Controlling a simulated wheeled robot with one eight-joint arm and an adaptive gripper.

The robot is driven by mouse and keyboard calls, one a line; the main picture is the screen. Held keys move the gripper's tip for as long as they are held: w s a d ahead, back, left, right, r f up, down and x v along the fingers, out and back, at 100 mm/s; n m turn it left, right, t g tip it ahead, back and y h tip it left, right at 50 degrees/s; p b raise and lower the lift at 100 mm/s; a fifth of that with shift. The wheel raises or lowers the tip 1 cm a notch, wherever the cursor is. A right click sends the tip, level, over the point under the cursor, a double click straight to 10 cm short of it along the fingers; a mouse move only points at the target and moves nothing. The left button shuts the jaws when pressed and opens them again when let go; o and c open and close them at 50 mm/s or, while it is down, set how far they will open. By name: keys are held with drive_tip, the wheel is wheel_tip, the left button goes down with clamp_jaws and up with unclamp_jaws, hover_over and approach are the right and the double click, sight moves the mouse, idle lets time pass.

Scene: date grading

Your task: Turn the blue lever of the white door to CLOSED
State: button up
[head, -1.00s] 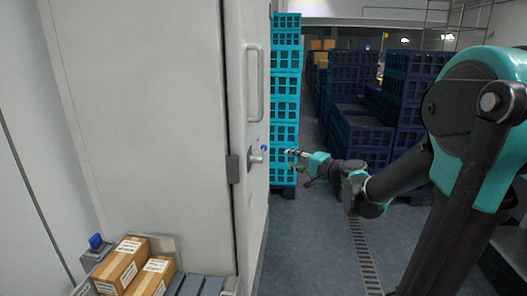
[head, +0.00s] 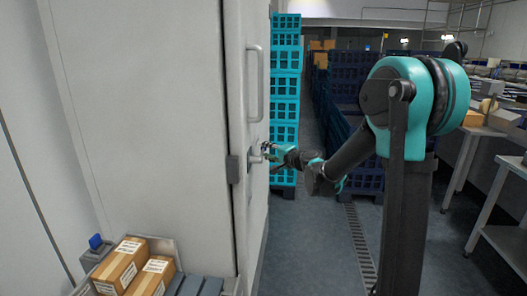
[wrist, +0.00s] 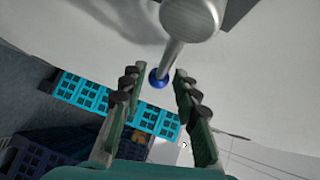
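The white door (head: 253,110) stands at the left of the head view, with its edge and outer face towards the aisle. Its lever (head: 254,160) has a metal hub low on that face; the blue tip is hidden by my gripper there. In the wrist view the metal shaft (wrist: 173,55) runs from the hub to a blue tip (wrist: 158,79). My gripper (head: 268,150) is at the lever. In the wrist view my gripper (wrist: 156,80) is open, one finger on each side of the blue tip. I cannot tell whether a finger touches it. No CLOSED mark is readable.
A vertical grab handle (head: 257,80) is above the lever. Turquoise crates (head: 285,100) are stacked behind the door, navy crates (head: 345,90) farther back. Cardboard boxes (head: 120,265) sit at lower left. Tables (head: 480,135) stand at right. The floor between is clear.

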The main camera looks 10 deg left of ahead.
drive_tip(key=shift+x, duration=1.2)
drive_tip(key=shift+s, duration=0.1)
drive_tip(key=shift+c, duration=0.6)
clamp_jaws()
